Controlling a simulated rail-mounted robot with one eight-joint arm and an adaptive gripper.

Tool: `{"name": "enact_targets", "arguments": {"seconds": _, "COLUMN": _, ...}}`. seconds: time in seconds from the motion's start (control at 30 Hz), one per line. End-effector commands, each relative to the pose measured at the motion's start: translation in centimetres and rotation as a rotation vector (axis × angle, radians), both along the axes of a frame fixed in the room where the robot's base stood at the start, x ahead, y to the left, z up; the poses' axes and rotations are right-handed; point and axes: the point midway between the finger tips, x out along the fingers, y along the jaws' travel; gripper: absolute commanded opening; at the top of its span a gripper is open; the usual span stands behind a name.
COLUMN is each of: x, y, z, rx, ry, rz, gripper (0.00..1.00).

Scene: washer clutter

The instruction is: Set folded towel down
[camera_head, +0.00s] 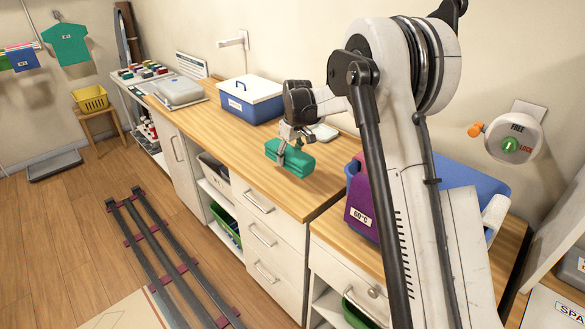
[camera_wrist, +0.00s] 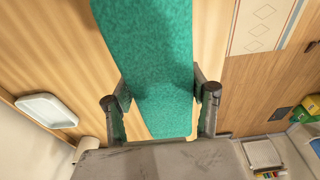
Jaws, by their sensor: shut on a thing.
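The folded towel (camera_head: 291,158) is a thick green bundle over the wooden counter (camera_head: 240,140), near its front edge. My gripper (camera_head: 287,147) comes down on it from above, with fingers on both sides. In the wrist view, the green towel (camera_wrist: 155,70) runs between the two fingers of my gripper (camera_wrist: 160,95), which is shut on it. The towel looks very close to the counter top; I cannot tell whether it touches. Its underside is hidden.
A blue box with a white lid (camera_head: 251,98) stands behind on the counter. A small white dish (camera_head: 323,132) lies just behind the towel; it also shows in the wrist view (camera_wrist: 46,110). A blue bin (camera_head: 460,182) and a purple cloth (camera_head: 362,207) are to the right. Bare counter lies left of the towel.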

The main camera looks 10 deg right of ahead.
Motion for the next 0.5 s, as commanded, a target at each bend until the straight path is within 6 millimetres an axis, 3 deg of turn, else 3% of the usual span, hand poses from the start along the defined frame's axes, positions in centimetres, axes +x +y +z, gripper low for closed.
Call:
{"name": "enact_targets", "arguments": {"seconds": 0.27, "x": -1.1, "y": -0.8, "z": -1.2, "rx": 0.000, "ry": 0.000, "rz": 0.000, "gripper": 0.22}}
{"name": "enact_targets", "arguments": {"seconds": 0.5, "x": -1.1, "y": -0.8, "z": -4.2, "rx": 0.000, "ry": 0.000, "rz": 0.000, "gripper": 0.22}}
